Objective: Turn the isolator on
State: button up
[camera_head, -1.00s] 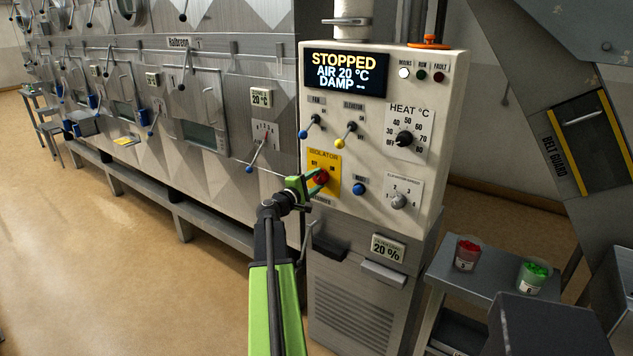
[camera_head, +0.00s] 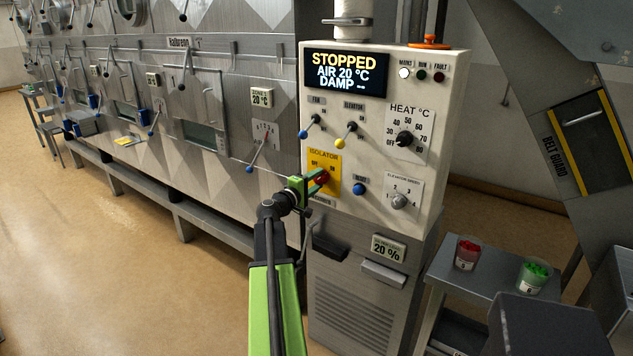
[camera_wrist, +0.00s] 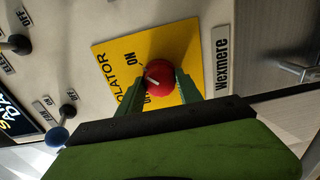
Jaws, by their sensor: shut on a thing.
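The isolator is a round red knob (camera_head: 322,178) on a yellow plate (camera_head: 324,158) on the cream control panel. In the wrist view the red knob (camera_wrist: 159,76) has a white pointer mark, and the plate (camera_wrist: 112,54) reads ISOLATOR and ON, with the OFF lettering partly covered. The mark points to the left side of the knob there, between the two words as far as I can tell. My gripper (camera_head: 316,182) is shut on the knob, one green finger on each side. The panel's display (camera_head: 345,74) reads STOPPED, AIR 20 °C, DAMP.
Fan and elevator toggle levers (camera_head: 346,135) stand out just above the isolator. A blue reset button (camera_head: 359,189) and the elevator speed dial (camera_head: 399,201) are to its right. A side table (camera_head: 478,272) with cups is at lower right.

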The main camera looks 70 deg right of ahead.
jog(key=o, duration=1.3)
jog(key=shift+o, duration=0.2)
jog(key=shift+a, duration=0.15)
jog(key=v, duration=1.7)
jog(key=shift+a, duration=0.1)
